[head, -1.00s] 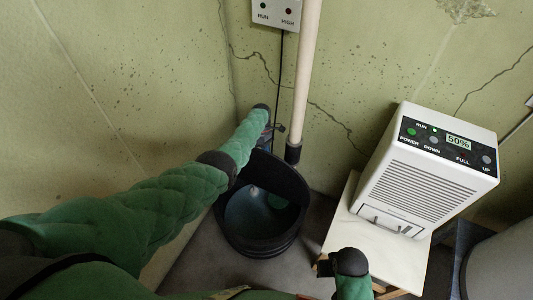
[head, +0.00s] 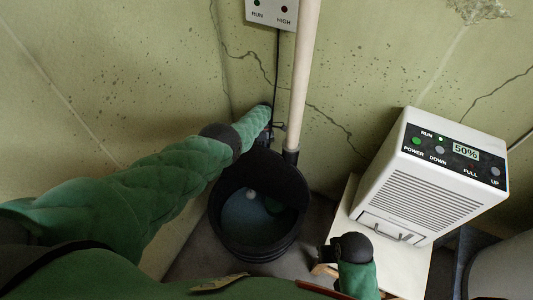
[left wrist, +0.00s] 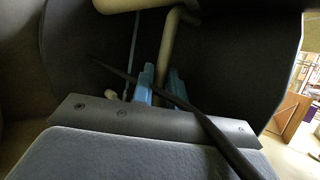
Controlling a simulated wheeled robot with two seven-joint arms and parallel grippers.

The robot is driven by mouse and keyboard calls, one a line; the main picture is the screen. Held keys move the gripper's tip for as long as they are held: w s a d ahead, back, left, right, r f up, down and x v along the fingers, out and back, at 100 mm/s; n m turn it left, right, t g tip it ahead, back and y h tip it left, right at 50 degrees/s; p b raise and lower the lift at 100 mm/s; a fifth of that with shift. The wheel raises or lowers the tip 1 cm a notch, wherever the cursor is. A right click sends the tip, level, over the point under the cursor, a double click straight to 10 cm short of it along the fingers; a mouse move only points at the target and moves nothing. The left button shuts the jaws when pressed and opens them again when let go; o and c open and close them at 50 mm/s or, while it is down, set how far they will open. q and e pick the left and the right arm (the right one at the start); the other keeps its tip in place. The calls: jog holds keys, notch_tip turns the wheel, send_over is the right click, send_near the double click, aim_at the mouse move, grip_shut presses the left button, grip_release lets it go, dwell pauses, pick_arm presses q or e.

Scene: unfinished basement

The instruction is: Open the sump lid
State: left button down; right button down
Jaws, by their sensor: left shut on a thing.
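The black sump lid (head: 268,162) stands raised at the back of the round black sump pit (head: 258,250), near the wall and white pipe. The pit's mouth is open, with bluish water and a small pale float inside. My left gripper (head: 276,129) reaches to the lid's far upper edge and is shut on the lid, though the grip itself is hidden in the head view. In the left wrist view, its blue fingers (left wrist: 160,78) show against the dark lid (left wrist: 225,60). My right gripper (head: 324,258) is low, right of the pit, apart from the lid; its jaws are unclear.
The white pipe (head: 302,70) rises behind the pit, with a black cord (head: 277,65) beside it. A white dehumidifier (head: 430,185) stands on a small pale table (head: 345,225) at right. A RUN/HIGH panel (head: 271,12) is on the wall.

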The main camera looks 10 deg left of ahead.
pick_arm(q)
jog(key=shift+w+f, duration=0.2)
jog(key=shift+w, duration=0.05)
jog(key=c, duration=1.5)
grip_release()
jog(key=shift+w, duration=0.1)
jog(key=shift+o, duration=0.2)
jog(key=shift+w+f, duration=0.15)
jog(key=shift+f, duration=0.15)
jog(key=shift+r, duration=0.2)
